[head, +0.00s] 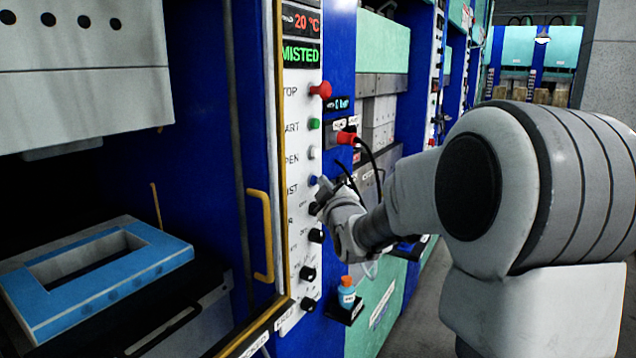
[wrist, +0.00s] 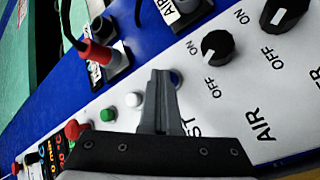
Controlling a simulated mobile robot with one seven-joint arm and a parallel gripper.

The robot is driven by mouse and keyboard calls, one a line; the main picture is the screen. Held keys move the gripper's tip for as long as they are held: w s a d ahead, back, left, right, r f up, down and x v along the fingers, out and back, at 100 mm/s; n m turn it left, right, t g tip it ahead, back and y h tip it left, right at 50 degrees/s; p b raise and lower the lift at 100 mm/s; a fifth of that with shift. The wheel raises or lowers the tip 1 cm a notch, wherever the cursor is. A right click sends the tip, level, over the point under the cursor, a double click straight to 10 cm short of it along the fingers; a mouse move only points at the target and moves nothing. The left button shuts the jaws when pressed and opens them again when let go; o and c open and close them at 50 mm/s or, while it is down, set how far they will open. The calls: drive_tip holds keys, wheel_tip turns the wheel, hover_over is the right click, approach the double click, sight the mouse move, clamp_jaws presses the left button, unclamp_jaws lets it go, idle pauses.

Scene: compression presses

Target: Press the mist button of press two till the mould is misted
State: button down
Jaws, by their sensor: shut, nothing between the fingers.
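The press's white control panel (head: 296,130) carries a display (head: 301,54) reading MISTED in green, under a red 20 °C. The blue mist button (head: 312,180) sits below the white button, beside lettering that partly reads "IST". My gripper (head: 323,190) is shut and empty, its fingertips at the blue button. In the wrist view the shut fingers (wrist: 160,82) partly cover the blue button (wrist: 176,78); I cannot tell whether they touch it. The blue mould frame (head: 120,262) lies on the lower platen at left. No press number is readable.
Red (head: 321,90), green (head: 314,124) and white (head: 312,153) buttons sit above; black knobs (head: 308,274) below. A red plug with a black cable (head: 347,137) juts out at right. A yellow handle (head: 262,235) is at left. A small blue bottle (head: 347,292) stands low on a bracket.

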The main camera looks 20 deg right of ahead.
drive_tip(key=shift+s+d+b, duration=0.3)
drive_tip(key=shift+s+d, duration=0.25)
drive_tip(key=shift+s, duration=0.2)
drive_tip(key=s+d, duration=0.1)
drive_tip(key=s, duration=0.1)
drive_tip(key=s+d, duration=0.2)
idle(0.4)
idle(0.5)
